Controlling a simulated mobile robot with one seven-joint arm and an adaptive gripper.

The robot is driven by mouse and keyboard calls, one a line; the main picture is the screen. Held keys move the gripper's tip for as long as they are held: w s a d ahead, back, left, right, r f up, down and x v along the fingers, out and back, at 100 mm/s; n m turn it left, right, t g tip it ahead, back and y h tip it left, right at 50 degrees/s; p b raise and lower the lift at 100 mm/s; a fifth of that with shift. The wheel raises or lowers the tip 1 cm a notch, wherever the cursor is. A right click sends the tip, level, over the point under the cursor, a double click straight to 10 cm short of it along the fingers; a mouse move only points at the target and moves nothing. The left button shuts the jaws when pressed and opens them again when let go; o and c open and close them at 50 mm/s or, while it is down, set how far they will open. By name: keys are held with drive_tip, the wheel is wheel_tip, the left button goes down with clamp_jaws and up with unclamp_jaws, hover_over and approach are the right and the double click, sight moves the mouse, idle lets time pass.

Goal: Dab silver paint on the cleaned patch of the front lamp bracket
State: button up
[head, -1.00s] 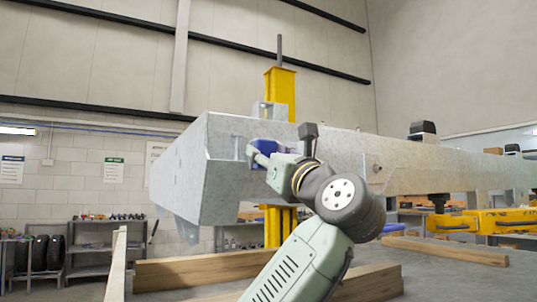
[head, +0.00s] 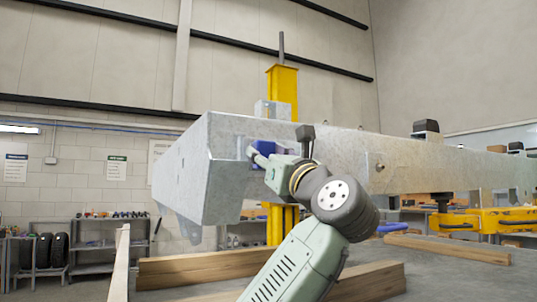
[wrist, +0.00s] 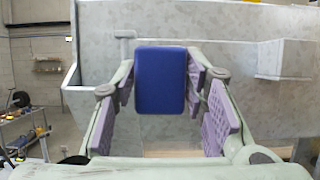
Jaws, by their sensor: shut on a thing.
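My gripper (head: 262,152) is at the near side face of the grey galvanised trailer frame (head: 225,185), close to its left end. In the wrist view my gripper (wrist: 160,82) is shut on a blue block (wrist: 161,98), with purple finger pads on both sides. The block faces the frame (wrist: 220,65); I cannot tell whether it touches. A box-shaped grey bracket (wrist: 283,60) stands out from the frame to the right. A small grey fitting (wrist: 125,34) shows behind the left finger. I cannot tell which is the front lamp bracket. No silver paint or cleaned patch is distinguishable.
A yellow post (head: 283,92) stands behind the frame. Timber beams (head: 200,268) lie below it on the grey surface. A yellow support (head: 490,220) is at the right. A shelf (head: 108,248) and tyres (head: 45,251) stand at the back left.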

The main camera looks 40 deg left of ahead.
drive_tip(key=shift+a, duration=0.2)
drive_tip(key=shift+w, duration=0.15)
drive_tip(key=w+d+p, duration=0.2)
drive_tip(key=w, duration=0.4)
drive_tip(key=shift+w+d, duration=0.15)
drive_tip(key=shift+d, duration=0.2)
